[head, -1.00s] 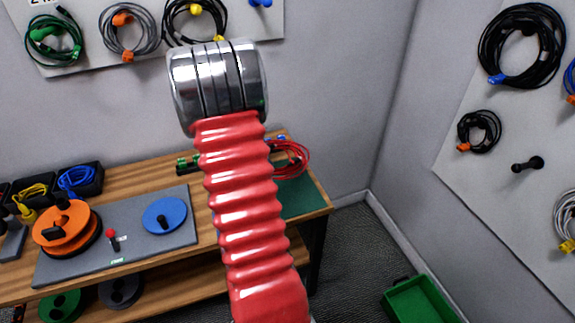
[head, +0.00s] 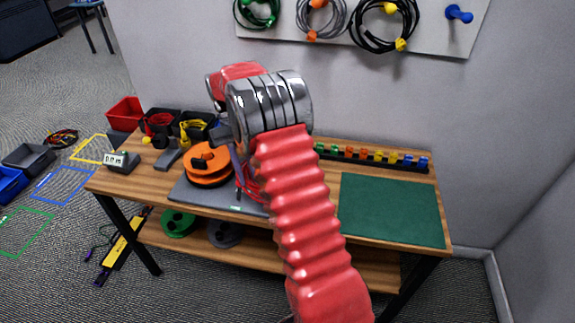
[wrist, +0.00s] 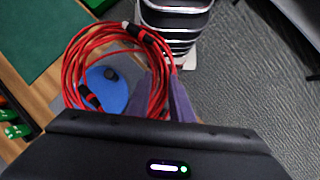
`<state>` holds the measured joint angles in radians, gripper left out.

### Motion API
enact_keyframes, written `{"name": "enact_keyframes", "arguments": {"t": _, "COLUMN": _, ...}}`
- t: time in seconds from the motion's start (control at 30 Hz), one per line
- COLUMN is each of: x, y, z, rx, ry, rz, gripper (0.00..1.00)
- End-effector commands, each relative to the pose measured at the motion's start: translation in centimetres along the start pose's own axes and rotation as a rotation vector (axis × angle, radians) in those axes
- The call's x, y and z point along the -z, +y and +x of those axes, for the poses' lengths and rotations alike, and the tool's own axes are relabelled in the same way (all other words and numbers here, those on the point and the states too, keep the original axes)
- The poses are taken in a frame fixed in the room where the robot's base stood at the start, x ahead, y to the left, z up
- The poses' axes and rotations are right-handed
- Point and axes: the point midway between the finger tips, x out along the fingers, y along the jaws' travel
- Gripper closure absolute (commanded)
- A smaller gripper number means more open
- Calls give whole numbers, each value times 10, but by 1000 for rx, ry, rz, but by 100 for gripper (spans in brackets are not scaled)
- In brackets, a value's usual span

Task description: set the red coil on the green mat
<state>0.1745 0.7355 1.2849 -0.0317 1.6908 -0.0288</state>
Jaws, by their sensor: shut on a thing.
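The red coil (wrist: 70,65) hangs from my gripper (wrist: 165,95), whose purple-grey fingers are shut on its strands in the wrist view. In the head view part of the red coil (head: 252,192) shows beside my arm, in front of the grey board; my gripper (head: 240,178) is mostly hidden by the arm. The green mat (head: 392,210) lies flat and bare on the right end of the bench. It also shows at the top left of the wrist view (wrist: 35,35), apart from the coil.
An orange reel (head: 208,165) sits on the grey board (head: 190,195), left of my arm. A blue disc (wrist: 108,90) shows through the coil's loop. A rack of coloured connectors (head: 375,156) runs along the bench's back edge, behind the mat.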

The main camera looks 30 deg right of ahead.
Motion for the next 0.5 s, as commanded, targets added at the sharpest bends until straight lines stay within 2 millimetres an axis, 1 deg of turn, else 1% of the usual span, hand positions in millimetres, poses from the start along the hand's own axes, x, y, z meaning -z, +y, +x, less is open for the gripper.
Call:
{"name": "enact_keyframes", "arguments": {"t": 0.03, "x": 4, "y": -22, "z": 1, "rx": -14, "ry": 0, "rz": -22, "gripper": 100}}
{"name": "enact_keyframes", "arguments": {"t": 0.1, "x": 8, "y": -47, "z": 4, "rx": -31, "ry": -1, "rz": -49, "gripper": 100}}
{"name": "enact_keyframes", "arguments": {"t": 0.2, "x": 11, "y": -76, "z": 8, "rx": -53, "ry": 0, "rz": -83, "gripper": 100}}
{"name": "enact_keyframes", "arguments": {"t": 0.3, "x": 13, "y": -94, "z": 12, "rx": -69, "ry": 1, "rz": -107, "gripper": 100}}
{"name": "enact_keyframes", "arguments": {"t": 0.33, "x": 13, "y": -98, "z": 13, "rx": -72, "ry": 2, "rz": -112, "gripper": 100}}
{"name": "enact_keyframes", "arguments": {"t": 0.4, "x": 13, "y": -103, "z": 15, "rx": -77, "ry": 2, "rz": -119, "gripper": 100}}
{"name": "enact_keyframes", "arguments": {"t": 0.5, "x": 14, "y": -104, "z": 15, "rx": -78, "ry": 3, "rz": -121, "gripper": 100}}
